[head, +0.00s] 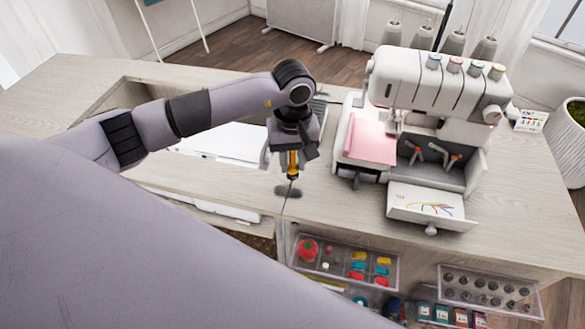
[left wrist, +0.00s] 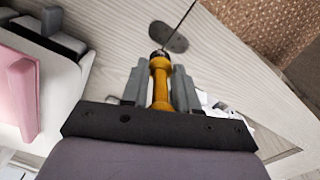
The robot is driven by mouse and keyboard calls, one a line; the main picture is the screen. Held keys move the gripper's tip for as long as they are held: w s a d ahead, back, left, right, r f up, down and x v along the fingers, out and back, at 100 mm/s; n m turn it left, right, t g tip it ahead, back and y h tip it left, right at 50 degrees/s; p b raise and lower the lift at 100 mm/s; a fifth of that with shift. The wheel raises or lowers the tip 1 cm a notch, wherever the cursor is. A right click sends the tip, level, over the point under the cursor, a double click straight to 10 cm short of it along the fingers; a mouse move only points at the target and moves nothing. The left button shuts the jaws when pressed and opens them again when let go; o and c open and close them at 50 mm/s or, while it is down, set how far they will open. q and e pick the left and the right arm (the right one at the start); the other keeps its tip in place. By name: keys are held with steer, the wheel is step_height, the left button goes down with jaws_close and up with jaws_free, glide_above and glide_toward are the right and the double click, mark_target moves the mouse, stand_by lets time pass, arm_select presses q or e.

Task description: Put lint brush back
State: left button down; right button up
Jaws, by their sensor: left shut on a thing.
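My left gripper (head: 291,164) points down over the wooden cabinet top, to the left of the overlock sewing machine (head: 430,90). It is shut on the yellow-orange handle of a slim tool, which I take to be the lint brush (head: 293,162). In the left wrist view, the brush (left wrist: 160,82) sits between the fingers, and its thin dark shaft runs out past the fingertips. A dark grey oval patch (head: 288,191) lies on the top beneath it; I cannot tell whether the shaft's tip touches there. My right gripper is not in view.
The machine's front is open, with a white tray (head: 430,206) below it and pink fabric (head: 370,139) at its left. A recess with white sheets (head: 228,143) lies to the left. Clear organisers (head: 345,262) with sewing supplies hang at the cabinet's front.

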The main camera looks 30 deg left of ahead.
mark_target(293, 166)
arm_select(q)
step_height(293, 166, down, 4)
steer(key=shift+r, duration=0.2)
steer(key=shift+f, duration=0.15)
steer(key=c, duration=0.8)
jaws_free()
steer(key=shift+c, duration=0.2)
steer(key=shift+r, duration=0.2)
step_height(293, 166, up, 12)
steer(key=shift+b, duration=0.35)
